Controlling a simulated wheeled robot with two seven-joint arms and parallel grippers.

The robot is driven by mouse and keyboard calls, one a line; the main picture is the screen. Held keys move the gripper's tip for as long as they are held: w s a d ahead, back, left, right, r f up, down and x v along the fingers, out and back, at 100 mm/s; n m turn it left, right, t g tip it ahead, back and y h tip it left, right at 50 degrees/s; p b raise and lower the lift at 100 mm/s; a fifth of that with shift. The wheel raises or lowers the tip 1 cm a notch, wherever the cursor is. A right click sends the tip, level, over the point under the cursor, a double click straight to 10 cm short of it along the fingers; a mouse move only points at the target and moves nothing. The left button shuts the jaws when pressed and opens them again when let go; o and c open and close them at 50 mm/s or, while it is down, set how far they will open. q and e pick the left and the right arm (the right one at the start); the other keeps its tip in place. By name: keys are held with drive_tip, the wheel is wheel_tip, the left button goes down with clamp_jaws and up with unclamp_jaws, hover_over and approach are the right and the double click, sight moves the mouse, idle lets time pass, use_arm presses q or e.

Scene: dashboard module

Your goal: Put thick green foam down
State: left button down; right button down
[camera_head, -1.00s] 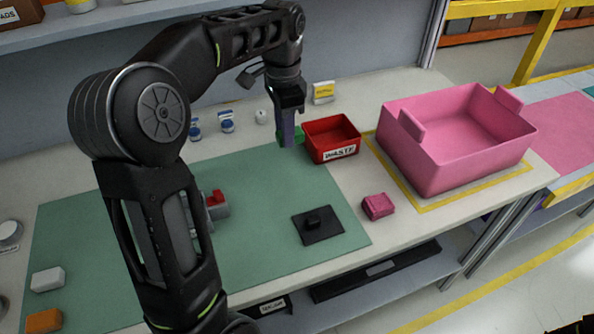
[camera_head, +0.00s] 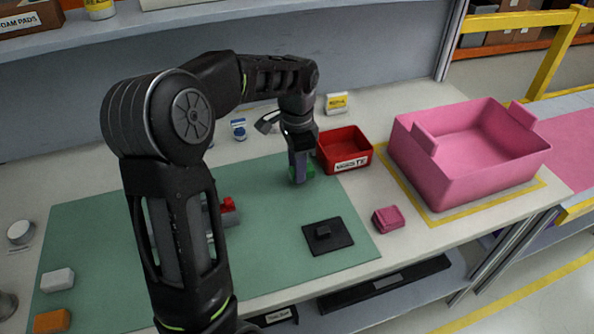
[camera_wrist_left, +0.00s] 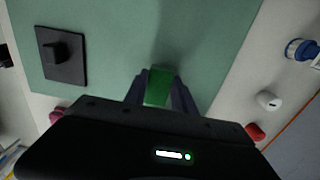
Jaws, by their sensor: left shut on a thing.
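The thick green foam (camera_wrist_left: 159,88) is a small green block between the two fingers of my left gripper (camera_wrist_left: 160,95) in the left wrist view. In the head view, my left gripper (camera_head: 300,175) is over the back right part of the green mat, just left of the red waste bin. A bit of the green foam (camera_head: 310,171) shows beside the fingers there. The gripper is shut on the foam, low over the mat; I cannot tell whether the foam touches it. My right gripper is not in view.
The red waste bin (camera_head: 328,158) stands close to the right of my gripper. A black plate with a knob (camera_head: 340,236) lies on the green mat (camera_head: 270,255). A pink block (camera_head: 388,219) and large pink crate (camera_head: 450,185) are at the right. The mat's front middle is clear.

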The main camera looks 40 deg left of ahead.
use_arm(q)
drive_tip(key=shift+f, duration=0.9)
drive_tip(key=shift+f, duration=0.15)
drive_tip(key=c, duration=1)
unclamp_jaws()
drive_tip(key=shift+c, duration=0.2)
wheel_tip(320, 180, up, 12)
drive_tip(key=shift+r, duration=0.2)
